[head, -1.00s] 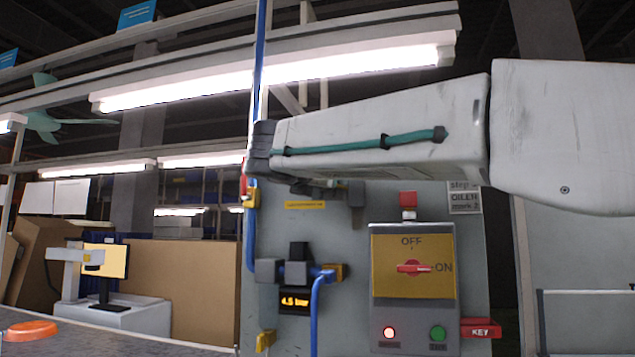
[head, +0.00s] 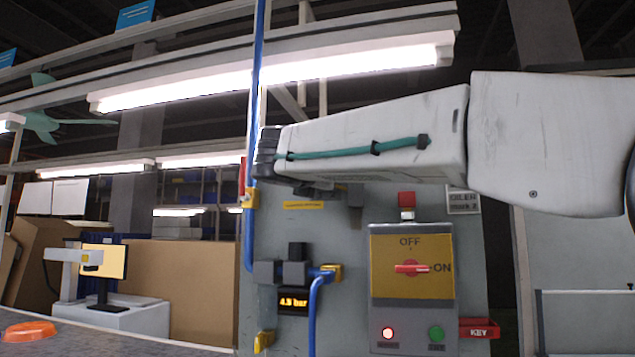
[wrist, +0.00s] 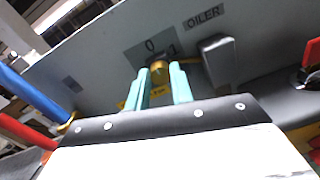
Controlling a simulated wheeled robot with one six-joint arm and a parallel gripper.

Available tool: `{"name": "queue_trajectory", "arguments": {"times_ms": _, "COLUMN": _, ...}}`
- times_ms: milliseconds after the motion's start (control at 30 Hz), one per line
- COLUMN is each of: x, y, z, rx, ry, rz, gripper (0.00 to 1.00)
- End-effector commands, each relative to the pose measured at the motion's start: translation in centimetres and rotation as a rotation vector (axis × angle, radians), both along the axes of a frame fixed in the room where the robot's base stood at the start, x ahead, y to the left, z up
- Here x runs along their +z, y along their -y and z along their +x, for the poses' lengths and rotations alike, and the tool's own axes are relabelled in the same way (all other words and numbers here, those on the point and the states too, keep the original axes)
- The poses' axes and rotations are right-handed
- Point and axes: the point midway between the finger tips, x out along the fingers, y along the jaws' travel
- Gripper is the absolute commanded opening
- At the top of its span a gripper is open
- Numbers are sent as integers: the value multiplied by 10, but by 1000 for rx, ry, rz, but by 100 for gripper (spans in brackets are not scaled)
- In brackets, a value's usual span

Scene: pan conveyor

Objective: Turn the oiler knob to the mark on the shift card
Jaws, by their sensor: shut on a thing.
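The oiler knob (wrist: 159,67) is a small brass-coloured piece on the grey panel in the wrist view. My gripper (wrist: 160,78), with teal fingers, is shut on it, one finger on each side. Above the knob a darker plate (wrist: 146,51) shows the marks 0 and 1; other marks and the knob's pointer are not visible. The OILER label (wrist: 203,18) is at upper right of the plate. In the head view the shift card (head: 464,201) reads "OILER mark 2", its top covered by my arm. The knob is hidden there behind my wrist.
Below my arm are a yellow switch box (head: 411,262) with a red rotary handle, a pressure display (head: 294,301) and a blue hose (head: 315,318). A dark grey block (wrist: 218,60) sticks out right of the knob. A red KEY tag (head: 479,329) is at lower right.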

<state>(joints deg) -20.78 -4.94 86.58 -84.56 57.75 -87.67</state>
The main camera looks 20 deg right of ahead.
Motion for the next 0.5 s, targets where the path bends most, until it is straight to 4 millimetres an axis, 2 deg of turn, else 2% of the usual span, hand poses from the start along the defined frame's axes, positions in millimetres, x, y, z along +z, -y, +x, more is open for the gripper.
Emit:
{"name": "queue_trajectory", "arguments": {"times_ms": 267, "x": 1, "y": 0, "z": 1, "rx": 6, "ry": 72, "rz": 105, "gripper": 0}}
{"name": "queue_trajectory", "arguments": {"times_ms": 500, "x": 1, "y": 1, "z": 1, "rx": 6, "ry": 188, "rz": 277, "gripper": 0}}
